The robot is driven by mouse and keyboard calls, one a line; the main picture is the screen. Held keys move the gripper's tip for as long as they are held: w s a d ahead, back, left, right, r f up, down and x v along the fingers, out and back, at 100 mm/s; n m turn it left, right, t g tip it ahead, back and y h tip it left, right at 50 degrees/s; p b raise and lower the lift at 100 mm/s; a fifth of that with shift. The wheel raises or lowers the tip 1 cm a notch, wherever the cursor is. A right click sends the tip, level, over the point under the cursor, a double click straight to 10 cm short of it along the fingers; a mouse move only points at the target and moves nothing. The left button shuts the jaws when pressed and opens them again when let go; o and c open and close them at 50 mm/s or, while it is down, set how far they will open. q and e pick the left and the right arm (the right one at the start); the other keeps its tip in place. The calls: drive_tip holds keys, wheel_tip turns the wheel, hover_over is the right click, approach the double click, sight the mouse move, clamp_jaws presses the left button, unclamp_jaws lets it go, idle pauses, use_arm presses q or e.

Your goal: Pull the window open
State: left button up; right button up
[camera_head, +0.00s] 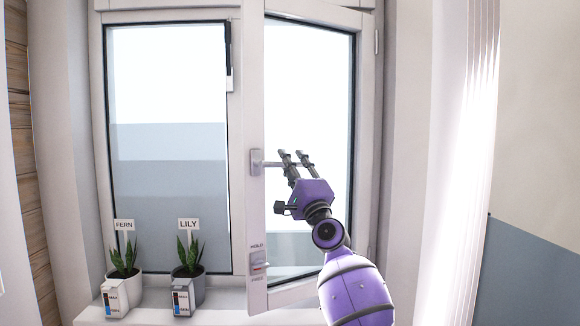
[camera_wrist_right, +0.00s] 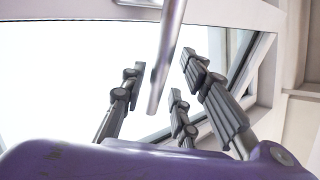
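The window's right sash (camera_head: 254,215) stands ajar, its left edge swung into the room and its hinges on the right. A grey handle (camera_head: 257,163) is on that left edge, its lever pointing right. My right gripper (camera_head: 293,156) is at the lever's free end. In the right wrist view, the lever (camera_wrist_right: 166,60) hangs between the spread fingers (camera_wrist_right: 165,85), with visible gaps on both sides. The right gripper is open, and I see no finger closed on the lever. My left gripper is not in view.
A small catch (camera_head: 259,266) labelled HOLD sits low on the sash. Potted plants marked FERN (camera_head: 123,272) and LILY (camera_head: 188,272) stand on the sill at left, before the left pane (camera_head: 167,150). A pale curtain (camera_head: 470,150) hangs at right.

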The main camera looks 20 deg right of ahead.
drive_tip(key=shift+s, duration=0.1)
drive_tip(key=v, duration=1.2)
